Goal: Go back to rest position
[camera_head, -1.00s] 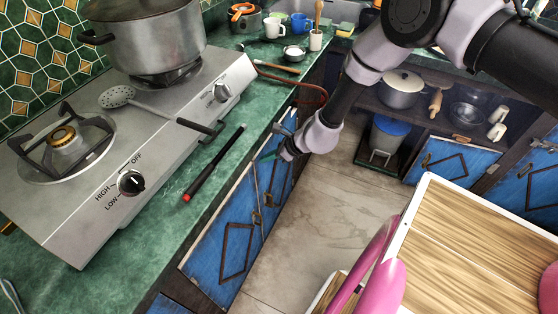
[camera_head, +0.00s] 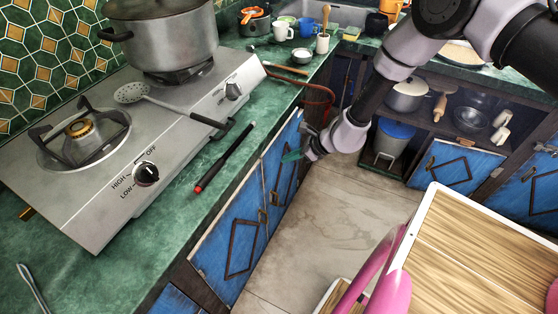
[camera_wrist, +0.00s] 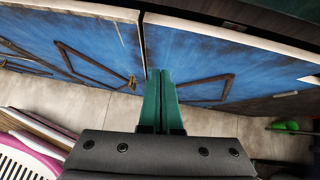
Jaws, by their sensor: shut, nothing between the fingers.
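My gripper (camera_head: 293,155) hangs in front of the blue cabinet doors, below the green counter's front edge. In the wrist view its two green fingers (camera_wrist: 160,100) are pressed together with nothing between them. The fingers point toward the blue cabinet doors (camera_wrist: 90,45). In the head view my arm reaches in from the upper right.
The gas hotplate (camera_head: 110,215) stands on the green counter (camera_head: 215,215) with a large pot (camera_head: 165,45) on its far burner. A skimmer (camera_head: 132,92) lies across it. A black and red stick (camera_head: 225,158) lies nearby. Tiled floor (camera_head: 325,220) is clear below my gripper.

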